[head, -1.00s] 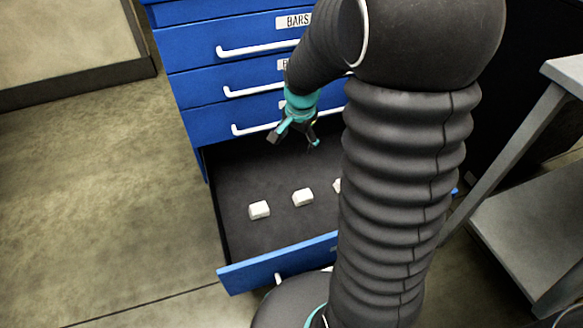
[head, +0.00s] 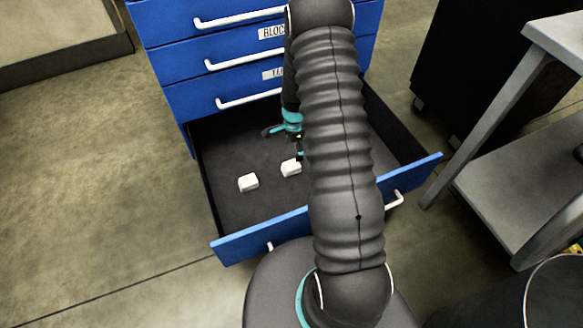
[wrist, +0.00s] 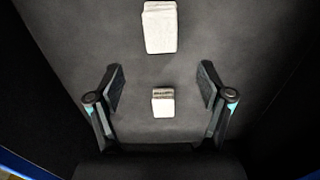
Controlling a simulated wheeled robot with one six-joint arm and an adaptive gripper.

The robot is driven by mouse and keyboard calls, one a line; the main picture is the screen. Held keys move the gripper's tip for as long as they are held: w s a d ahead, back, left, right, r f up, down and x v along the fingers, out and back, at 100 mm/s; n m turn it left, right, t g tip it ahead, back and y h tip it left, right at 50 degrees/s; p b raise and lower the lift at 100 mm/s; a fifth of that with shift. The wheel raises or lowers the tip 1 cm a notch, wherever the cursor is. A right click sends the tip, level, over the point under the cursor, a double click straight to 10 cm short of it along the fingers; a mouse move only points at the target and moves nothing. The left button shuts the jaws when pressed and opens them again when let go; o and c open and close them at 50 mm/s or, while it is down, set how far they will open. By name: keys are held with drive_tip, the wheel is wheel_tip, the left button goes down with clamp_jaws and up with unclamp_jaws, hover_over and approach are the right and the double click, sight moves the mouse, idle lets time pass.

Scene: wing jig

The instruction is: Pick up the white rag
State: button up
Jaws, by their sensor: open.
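Small white folded bundles, which look like rags, lie on the dark floor of an open drawer. My gripper (head: 284,143) is low inside the drawer, close to the second one. In the wrist view, my gripper (wrist: 161,80) is open and empty. A smaller-looking white bundle (wrist: 163,103) shows between the fingers, apart from both. A larger-looking white bundle (wrist: 159,28) lies beyond the fingertips. I cannot tell the height gap.
The open drawer (head: 262,236) has a blue front and dark side walls around my gripper. Shut blue drawers (head: 190,62) with white handles rise behind it. A grey metal table (head: 500,180) stands at the right. Concrete floor is clear at the left.

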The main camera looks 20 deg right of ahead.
sight(295, 164)
wheel_tip(295, 164, down, 5)
drive_tip(key=shift+f, duration=0.15)
drive_tip(key=shift+d+f, duration=0.15)
drive_tip(key=shift+f, duration=1.15)
drive_tip(key=shift+d+f, duration=0.15)
drive_tip(key=shift+f, duration=1.15)
drive_tip(key=c, duration=1.2)
drive_tip(key=shift+r, duration=0.15)
drive_tip(key=shift+c, duration=0.2)
wheel_tip(295, 164, up, 4)
drive_tip(key=shift+w, duration=0.1)
drive_tip(key=s+d+r, duration=0.5)
drive_tip(key=s+r, duration=0.1)
drive_tip(key=s, duration=0.4)
drive_tip(key=shift+s+d+r, duration=0.2)
drive_tip(key=shift+s+r, duration=0.05)
drive_tip(key=shift+r, duration=0.1)
